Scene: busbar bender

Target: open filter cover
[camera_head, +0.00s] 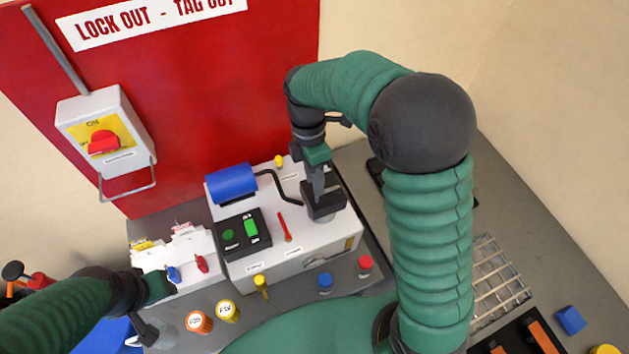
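A white machine box (310,250) stands on the grey table. A black block (326,207) sits at the right of its top; I cannot tell for sure whether it is the filter cover. My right gripper (318,190) points down at this block and overlaps it in the picture. Its fingers look close together, but I cannot see whether they grip the block. My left gripper (146,331) is low at the left, away from the machine; its fingers are too small and partly hidden to read.
The machine top carries a blue cylinder (231,183), a black bent hose (278,186), a red lever (285,227) and a black panel with green buttons (241,235). Orange (199,322) and yellow (228,311) round items stand in front. A metal grate (497,280) lies at right.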

